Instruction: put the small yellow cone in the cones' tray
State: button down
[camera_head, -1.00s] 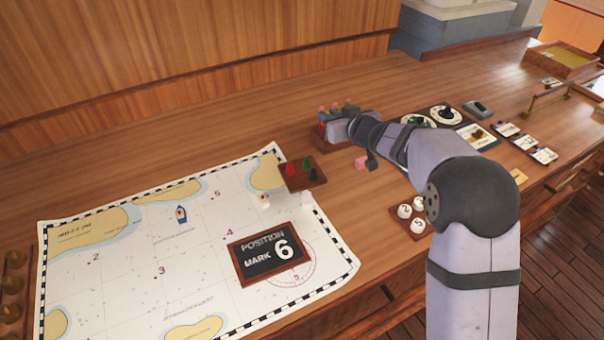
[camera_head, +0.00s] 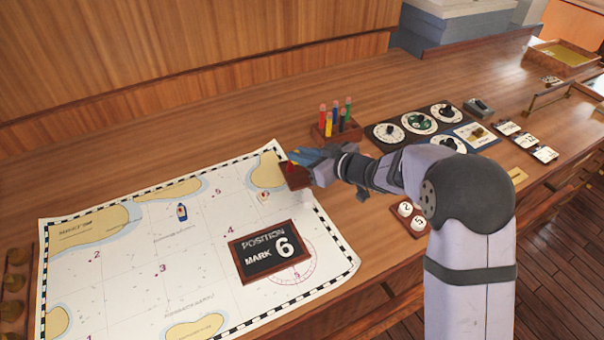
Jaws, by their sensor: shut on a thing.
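The cones' tray (camera_head: 292,183) is a small dark wooden tray at the right edge of the chart. A red cone (camera_head: 291,165) shows at its left side. The rest of the tray top is hidden behind my gripper (camera_head: 303,158). My gripper is over the tray, low, with its fingers pointing left. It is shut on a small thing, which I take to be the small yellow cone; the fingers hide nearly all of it. I cannot tell whether it touches the tray.
A peg rack (camera_head: 334,135) with coloured pegs stands behind my arm. The chart (camera_head: 130,270) lies left, bearing a position sign (camera_head: 268,252) and a small boat (camera_head: 182,212). A tray of white numbered pieces (camera_head: 417,231) and dial panels (camera_head: 385,133) lie right.

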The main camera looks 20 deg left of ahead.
aim_at(302, 184)
jog(key=shift+f+p, duration=0.55)
jog(key=shift+f, duration=3.3)
jog(key=shift+f, duration=0.15)
jog(key=c, duration=1.7)
grip_release()
jog(key=b+v, duration=0.2)
jog(key=v, duration=1)
jog(key=shift+r, duration=0.2)
